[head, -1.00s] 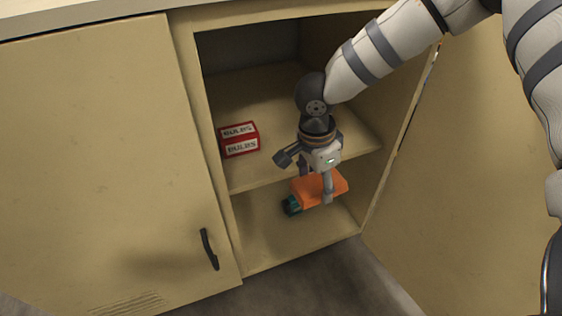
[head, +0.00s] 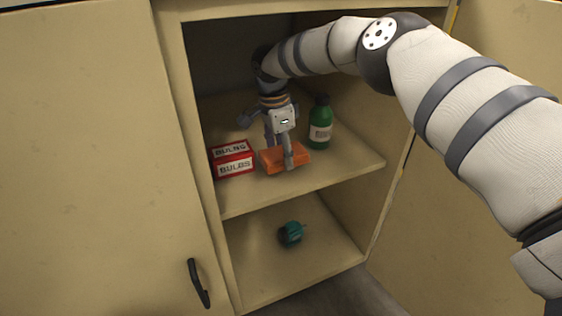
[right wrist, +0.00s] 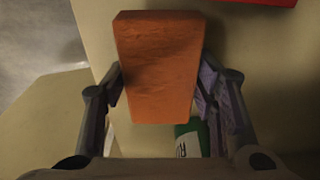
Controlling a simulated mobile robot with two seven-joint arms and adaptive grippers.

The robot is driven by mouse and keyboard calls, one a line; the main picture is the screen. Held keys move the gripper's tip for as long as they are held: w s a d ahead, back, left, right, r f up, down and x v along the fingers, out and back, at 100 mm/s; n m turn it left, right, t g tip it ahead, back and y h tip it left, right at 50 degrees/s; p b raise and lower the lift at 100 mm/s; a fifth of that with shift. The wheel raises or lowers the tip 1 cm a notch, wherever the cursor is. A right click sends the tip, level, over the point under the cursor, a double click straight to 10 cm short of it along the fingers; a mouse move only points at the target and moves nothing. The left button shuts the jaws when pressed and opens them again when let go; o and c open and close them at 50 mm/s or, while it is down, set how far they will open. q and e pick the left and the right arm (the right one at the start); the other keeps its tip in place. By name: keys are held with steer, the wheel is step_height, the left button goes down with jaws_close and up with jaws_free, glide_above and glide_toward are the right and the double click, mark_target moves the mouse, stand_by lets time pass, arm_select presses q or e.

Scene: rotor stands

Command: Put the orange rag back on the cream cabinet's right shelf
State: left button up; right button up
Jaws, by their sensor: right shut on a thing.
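The orange rag (head: 285,157) is a flat, block-like piece at the upper shelf (head: 335,172) of the open cream cabinet (head: 95,150). It lies between the red bulbs box and the green bottle. My right gripper (head: 279,154) points down and is shut on the rag, one finger on each side. The right wrist view shows the rag (right wrist: 158,70) between both fingers, over the pale shelf. I cannot tell whether the rag touches the shelf. My left gripper is not in view.
A small teal object (head: 291,233) sits in the lower compartment. The open door (head: 480,240) is at the right; the shelf's front right is clear.

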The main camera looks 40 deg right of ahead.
mark_target(281, 152)
step_height(281, 152, down, 2)
steer(key=shift+f, duration=0.2)
steer(key=o, duration=1.1)
steer(key=shift+r, duration=0.15)
steer(key=r, duration=0.5)
steer(key=r+p, duration=0.1)
steer(key=r, duration=0.1)
steer(key=shift+w+a+r, duration=0.1)
steer(key=shift+a+r, duration=0.2)
steer(key=shift+a, duration=0.1)
